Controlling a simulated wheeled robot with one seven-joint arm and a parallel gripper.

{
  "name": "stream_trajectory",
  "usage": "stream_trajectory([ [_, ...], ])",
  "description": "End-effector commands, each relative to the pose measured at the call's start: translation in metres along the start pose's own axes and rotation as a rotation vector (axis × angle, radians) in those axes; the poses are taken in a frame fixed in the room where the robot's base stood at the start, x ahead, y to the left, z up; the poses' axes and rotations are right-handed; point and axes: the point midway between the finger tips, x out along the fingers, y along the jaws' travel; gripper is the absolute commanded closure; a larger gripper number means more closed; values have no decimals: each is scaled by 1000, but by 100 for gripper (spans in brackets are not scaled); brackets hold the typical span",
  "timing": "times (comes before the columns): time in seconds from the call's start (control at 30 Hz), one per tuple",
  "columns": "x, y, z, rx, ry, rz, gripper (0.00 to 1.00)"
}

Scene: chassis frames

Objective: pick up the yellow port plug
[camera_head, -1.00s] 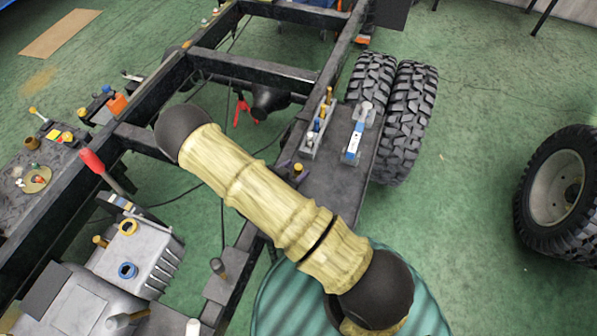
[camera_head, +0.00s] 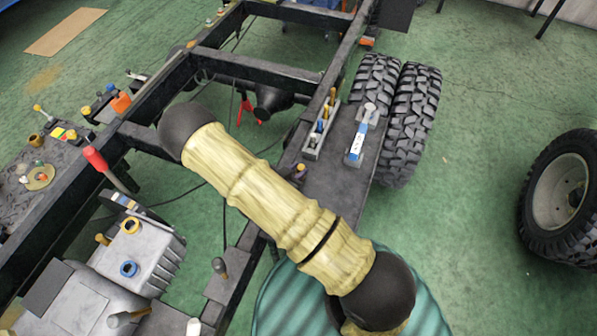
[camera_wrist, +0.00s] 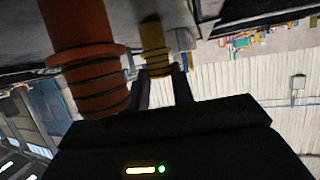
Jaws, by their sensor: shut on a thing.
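A yellow port plug (camera_wrist: 153,42) shows in the wrist view as a ribbed cylinder at the top, left of centre. My gripper (camera_wrist: 161,73) has its two dark fingers on either side of the plug's near end, closed on it. The plug's far end runs up against a grey surface, and I cannot tell whether it is seated there. In the head view my arm covers the middle, and I cannot make out my gripper clearly. A small yellow-topped piece (camera_head: 300,171) shows there just beyond the arm.
A large orange ribbed cylinder (camera_wrist: 88,60) stands close to the left of the plug. In the head view, the black chassis frame (camera_head: 255,66), a grey housing (camera_head: 150,252) and twin tyres (camera_head: 408,120) surround the arm.

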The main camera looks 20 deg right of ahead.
Motion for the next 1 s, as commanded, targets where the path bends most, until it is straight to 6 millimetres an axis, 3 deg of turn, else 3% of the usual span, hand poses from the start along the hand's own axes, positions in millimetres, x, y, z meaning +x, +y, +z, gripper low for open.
stream_trajectory([
  [0.17,-6,-1,-14,4,1,-1,100],
  [0.63,-33,0,-80,4,1,-1,100],
  [1.0,-38,0,-91,0,0,0,100],
])
